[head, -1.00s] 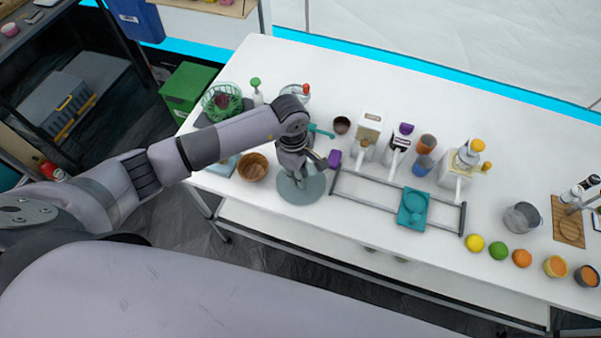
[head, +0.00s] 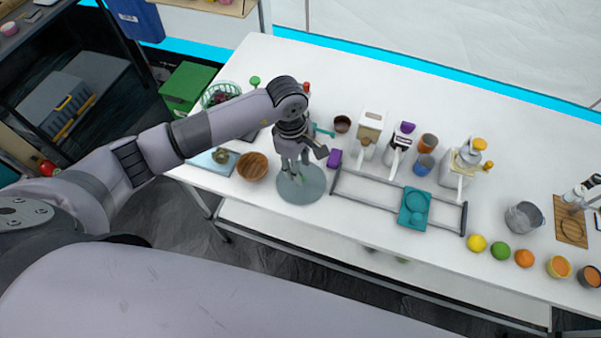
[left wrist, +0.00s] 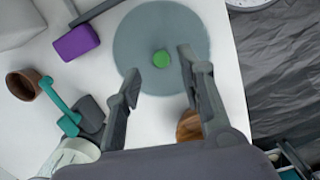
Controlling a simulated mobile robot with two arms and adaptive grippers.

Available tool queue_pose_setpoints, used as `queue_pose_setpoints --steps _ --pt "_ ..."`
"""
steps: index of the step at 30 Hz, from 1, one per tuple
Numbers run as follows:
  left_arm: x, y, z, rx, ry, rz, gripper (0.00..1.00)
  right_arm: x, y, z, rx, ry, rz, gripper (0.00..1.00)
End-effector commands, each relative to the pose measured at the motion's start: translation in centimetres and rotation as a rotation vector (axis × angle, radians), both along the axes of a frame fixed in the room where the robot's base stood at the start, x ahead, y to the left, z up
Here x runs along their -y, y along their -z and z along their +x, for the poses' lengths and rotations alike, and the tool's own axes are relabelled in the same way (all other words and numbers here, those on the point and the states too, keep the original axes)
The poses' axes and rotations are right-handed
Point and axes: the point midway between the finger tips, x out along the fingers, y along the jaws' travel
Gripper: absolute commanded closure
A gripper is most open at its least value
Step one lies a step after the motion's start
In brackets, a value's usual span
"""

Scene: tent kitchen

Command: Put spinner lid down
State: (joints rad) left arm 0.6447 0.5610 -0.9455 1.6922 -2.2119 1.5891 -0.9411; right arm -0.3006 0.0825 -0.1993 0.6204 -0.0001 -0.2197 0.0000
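The spinner lid (head: 305,191) is a round, grey-teal translucent disc lying flat on the white table near its front edge. It also shows in the left wrist view (left wrist: 140,30), with a green knob (left wrist: 161,59) at its middle. My left gripper (head: 293,178) is above the lid, its fingers pointing down at it. In the left wrist view the gripper (left wrist: 157,65) has its fingers spread apart, with nothing between them but the knob beyond the tips. The fingers look clear of the knob. My right gripper does not show.
A wooden bowl (head: 252,167) stands just left of the lid. A purple block (head: 334,158) and a grey rail frame with a teal tray (head: 414,207) are to the right. A green basket (head: 220,95) and several dispensers stand behind. The table's front edge is close.

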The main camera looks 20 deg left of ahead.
Motion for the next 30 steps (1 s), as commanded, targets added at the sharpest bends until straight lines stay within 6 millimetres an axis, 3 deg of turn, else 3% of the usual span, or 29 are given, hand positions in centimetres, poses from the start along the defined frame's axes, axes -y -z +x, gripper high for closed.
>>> queue_pose_setpoints --steps 6,12,30 --pt "-0.6 -4.6 0.3 0.006 0.000 0.001 0.64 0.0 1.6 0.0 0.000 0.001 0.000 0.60" --pt "-0.9 -7.3 0.3 0.003 -0.001 0.001 0.64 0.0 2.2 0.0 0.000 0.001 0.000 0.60" --pt "-1.0 -8.1 0.2 0.000 -0.001 0.000 0.64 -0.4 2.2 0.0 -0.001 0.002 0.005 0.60"
